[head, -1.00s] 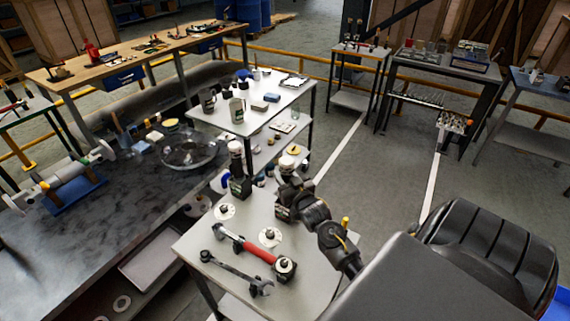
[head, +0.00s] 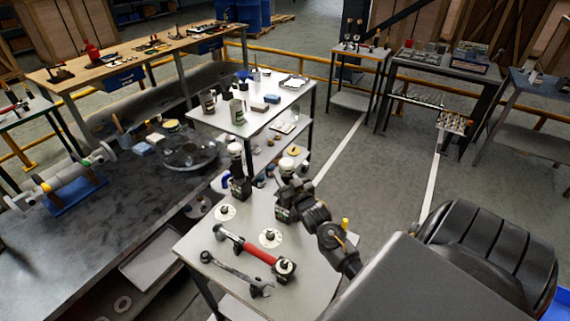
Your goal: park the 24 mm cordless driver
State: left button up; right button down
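Two upright tools with white tops, dark bodies and black block bases stand at the far side of the grey-topped small table (head: 207,242). They look like cordless drivers: a left one (head: 239,187) and a right one (head: 284,214). Any size marking is too small to read, so I cannot tell which is the 24 mm one. My black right arm comes in from the lower right, and its gripper (head: 290,192) is at the right driver, overlapping it. The fingers blend into the dark tool, so their grip is unclear. My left gripper is out of view.
A white table (head: 232,125) with mugs stands behind. A dark bench (head: 60,260) is to the left.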

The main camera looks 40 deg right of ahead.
jog(key=shift+f+b, duration=0.75)
jog(key=shift+f, duration=0.15)
dwell(0.5)
jog(key=c, duration=1)
grip_release()
jog(key=shift+o, duration=0.7)
jog(key=shift+s+f, duration=0.1)
jog(key=shift+f, duration=0.05)
jog(key=b+v, duration=0.3)
jog(key=v, duration=0.7)
jog(key=shift+s, duration=0.3)
jog(key=shift+a, duration=0.1)
